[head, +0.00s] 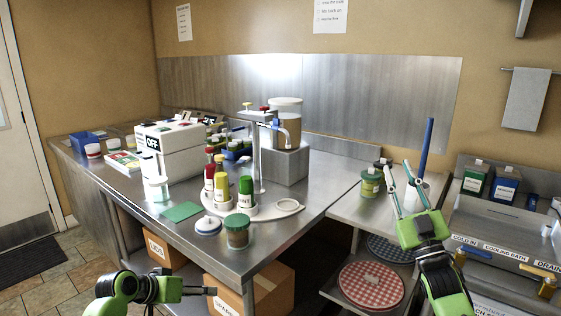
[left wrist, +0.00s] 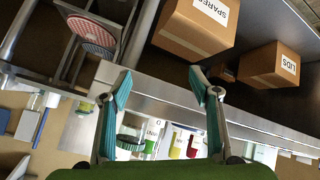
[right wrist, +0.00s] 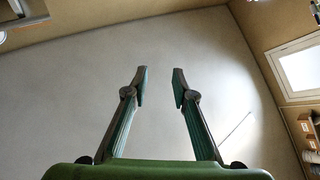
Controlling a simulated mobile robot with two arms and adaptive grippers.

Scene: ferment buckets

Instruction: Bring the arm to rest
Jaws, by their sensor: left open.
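My right gripper (head: 399,170) points upward in front of the side table at the right of the head view. In the right wrist view its two fingers (right wrist: 160,82) are spread apart, with nothing between them and only the pale ceiling behind. My left arm (head: 140,288) shows at the bottom left of the head view, low beside the front edge of the steel counter (head: 175,235). In the left wrist view my left gripper (left wrist: 160,85) is open and empty, with its fingers in front of the counter edge.
Red, yellow and green bottles (head: 221,188) stand on a round white tray, with a green-lidded jar (head: 237,232) near the counter's front edge. Cardboard boxes (head: 268,290) sit beneath. A white container with a blue stick (head: 425,150) stands behind my right gripper; a cooling bath (head: 505,250) is at right.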

